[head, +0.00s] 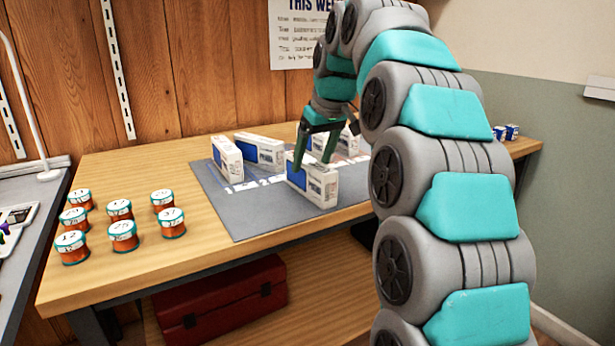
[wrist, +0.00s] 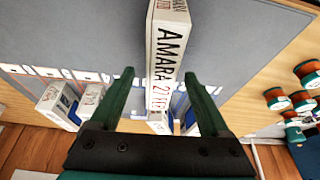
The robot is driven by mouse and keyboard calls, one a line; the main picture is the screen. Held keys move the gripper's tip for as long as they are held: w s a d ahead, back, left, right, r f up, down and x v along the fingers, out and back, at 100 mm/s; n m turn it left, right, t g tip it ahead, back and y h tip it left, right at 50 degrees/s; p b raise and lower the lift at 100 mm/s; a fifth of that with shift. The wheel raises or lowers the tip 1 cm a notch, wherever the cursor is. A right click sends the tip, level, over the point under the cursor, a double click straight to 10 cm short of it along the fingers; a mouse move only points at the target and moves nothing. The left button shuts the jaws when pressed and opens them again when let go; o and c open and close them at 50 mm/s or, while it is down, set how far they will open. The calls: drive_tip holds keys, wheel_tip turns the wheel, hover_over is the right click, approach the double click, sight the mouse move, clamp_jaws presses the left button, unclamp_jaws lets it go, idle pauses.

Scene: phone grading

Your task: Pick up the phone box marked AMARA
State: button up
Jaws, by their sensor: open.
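The white phone box marked AMARA (wrist: 166,50) shows its lettered narrow side in the wrist view, between the two fingers. In the head view, a white box with a blue face (head: 318,187) stands at the front of the grey mat (head: 262,213), below my gripper. My gripper (head: 312,164) is open and points down, with its green fingers on either side of this box. In the wrist view, gaps show between the fingers of my gripper (wrist: 159,78) and the box, so it is not clamped.
Other white and blue boxes (head: 227,159) (head: 260,150) stand behind on the mat, near numbered marks. Several orange jars with teal lids (head: 122,236) stand at the left of the wooden table (head: 150,272). A red toolbox (head: 222,303) is on the lower shelf.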

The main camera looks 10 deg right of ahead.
sight(307, 178)
drive_tip(key=shift+x, duration=3)
drive_tip(key=shift+s, duration=0.1)
drive_tip(key=shift+c, duration=0.3)
clamp_jaws()
